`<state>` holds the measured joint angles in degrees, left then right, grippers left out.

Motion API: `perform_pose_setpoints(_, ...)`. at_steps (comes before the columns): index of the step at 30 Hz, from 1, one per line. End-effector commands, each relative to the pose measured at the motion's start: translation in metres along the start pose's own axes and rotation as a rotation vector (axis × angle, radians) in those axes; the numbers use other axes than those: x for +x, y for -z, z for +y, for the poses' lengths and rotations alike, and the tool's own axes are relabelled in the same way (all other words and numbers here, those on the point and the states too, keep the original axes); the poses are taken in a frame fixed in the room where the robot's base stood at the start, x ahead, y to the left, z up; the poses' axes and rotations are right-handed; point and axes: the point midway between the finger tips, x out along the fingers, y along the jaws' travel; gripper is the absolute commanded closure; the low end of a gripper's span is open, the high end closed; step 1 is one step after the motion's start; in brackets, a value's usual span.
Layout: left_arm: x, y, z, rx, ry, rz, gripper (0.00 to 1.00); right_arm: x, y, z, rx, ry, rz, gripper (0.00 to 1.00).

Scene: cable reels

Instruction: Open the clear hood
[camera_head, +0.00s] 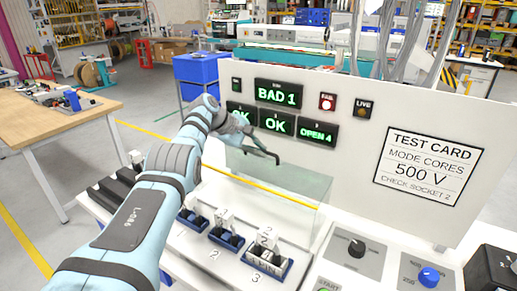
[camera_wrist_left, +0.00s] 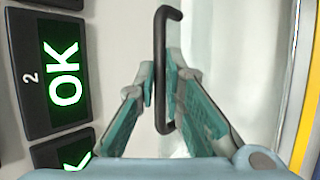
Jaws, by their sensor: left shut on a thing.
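The clear hood (camera_head: 300,188) is a transparent box in front of the white panel, below the green displays. A dark bar handle (camera_head: 264,151) shows near its upper edge. In the left wrist view the handle (camera_wrist_left: 161,28) runs upright between my fingers. My left gripper (camera_head: 246,127) is shut on the handle, and its teal fingers also show in the left wrist view (camera_wrist_left: 161,85). My left forearm crosses the bench from the lower left. My right gripper is not in view.
Numbered sockets (camera_head: 228,236) line the bench front. A dark knob (camera_head: 357,247) and a blue knob (camera_head: 429,276) sit at right. The white panel (camera_head: 350,100) bears displays, a lit red lamp (camera_head: 327,101) and a test card (camera_head: 428,168). A wooden table (camera_head: 50,127) stands at left.

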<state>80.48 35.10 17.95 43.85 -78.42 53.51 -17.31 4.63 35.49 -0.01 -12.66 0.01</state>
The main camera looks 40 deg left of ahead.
Motion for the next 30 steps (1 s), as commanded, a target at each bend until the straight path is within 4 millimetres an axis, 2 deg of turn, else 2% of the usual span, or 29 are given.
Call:
perform_pose_setpoints(1, -0.004, -0.001, 0.008, 0.004, -0.021, 0.004, 1.0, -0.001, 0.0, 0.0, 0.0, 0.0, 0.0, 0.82)
perform_pose_setpoints(2, -0.004, -0.001, 0.008, 0.003, -0.02, 0.003, 0.87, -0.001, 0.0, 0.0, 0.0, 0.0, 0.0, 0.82)
perform_pose_setpoints(5, -0.003, -0.002, 0.008, 0.004, -0.018, 0.001, 0.71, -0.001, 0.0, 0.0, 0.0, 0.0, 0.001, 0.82)
perform_pose_setpoints(14, -0.001, -0.002, 0.006, 0.004, -0.012, -0.001, 0.7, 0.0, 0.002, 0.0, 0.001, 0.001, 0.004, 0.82)
perform_pose_setpoints(19, -0.009, 0.001, 0.006, 0.001, -0.016, 0.001, 0.7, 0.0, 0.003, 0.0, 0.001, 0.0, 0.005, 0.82)
perform_pose_setpoints(23, -0.025, 0.0, 0.004, 0.007, -0.013, 0.004, 0.7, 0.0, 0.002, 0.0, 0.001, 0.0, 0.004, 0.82)
perform_pose_setpoints(27, -0.071, 0.001, 0.005, 0.005, -0.016, 0.006, 0.7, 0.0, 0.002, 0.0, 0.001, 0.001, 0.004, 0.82)
perform_pose_setpoints(30, -0.098, 0.0, 0.005, 0.004, -0.016, 0.004, 0.7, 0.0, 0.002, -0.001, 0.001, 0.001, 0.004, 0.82)
